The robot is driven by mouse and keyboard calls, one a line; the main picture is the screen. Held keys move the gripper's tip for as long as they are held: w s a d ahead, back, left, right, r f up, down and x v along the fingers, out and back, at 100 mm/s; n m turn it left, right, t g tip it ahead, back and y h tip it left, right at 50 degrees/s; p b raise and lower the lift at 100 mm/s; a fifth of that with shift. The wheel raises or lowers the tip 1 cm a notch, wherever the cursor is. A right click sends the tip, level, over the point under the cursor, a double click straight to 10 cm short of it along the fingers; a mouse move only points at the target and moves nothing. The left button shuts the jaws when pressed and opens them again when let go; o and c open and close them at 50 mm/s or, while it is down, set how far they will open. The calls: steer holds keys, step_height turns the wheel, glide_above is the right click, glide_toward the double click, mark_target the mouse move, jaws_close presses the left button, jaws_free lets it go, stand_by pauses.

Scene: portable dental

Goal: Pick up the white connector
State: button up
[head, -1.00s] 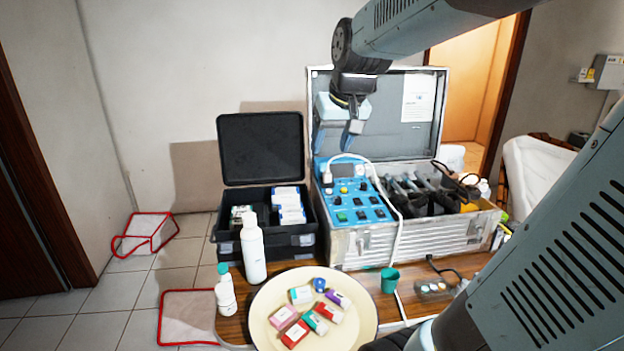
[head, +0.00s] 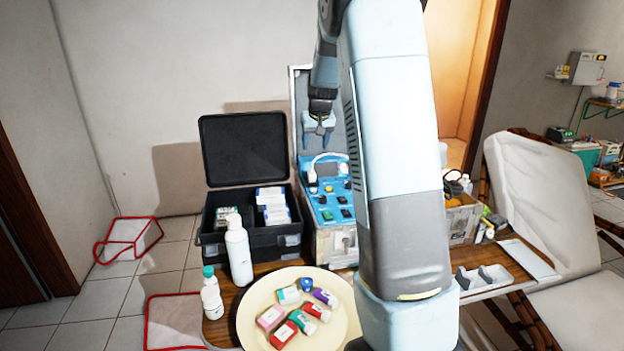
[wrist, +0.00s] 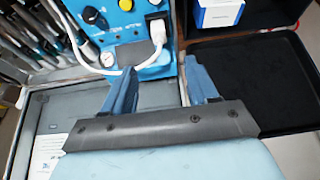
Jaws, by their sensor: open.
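The white connector (head: 313,178) sits at the upper left of the blue control panel (head: 327,206) inside the metal case. In the wrist view the connector (wrist: 158,29) is at the panel's near right corner, with a white cable (wrist: 76,52) looping from it. My gripper (head: 318,138) is open and empty, above and behind the panel, in front of the case's raised lid. In the wrist view my two blue fingers (wrist: 160,72) are apart, and the connector appears beyond the gap between them. They do not seem to touch it.
An open black case (head: 208,240) with white boxes stands just left of the metal case (head: 322,243). White bottles (head: 238,250) and a cream plate (head: 250,325) of small coloured boxes are in front. My arm hides much of the metal case's right side.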

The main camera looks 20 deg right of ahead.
mark_target(312, 169)
steer(key=x, duration=1.4)
steer(key=shift+w+d+f, duration=0.1)
steer(key=shift+d+f, duration=0.05)
steer(key=shift+f, duration=0.1)
steer(key=shift+c, duration=0.4)
steer(key=c, duration=1)
steer(key=shift+o, duration=0.2)
steer(key=shift+r, duration=0.15)
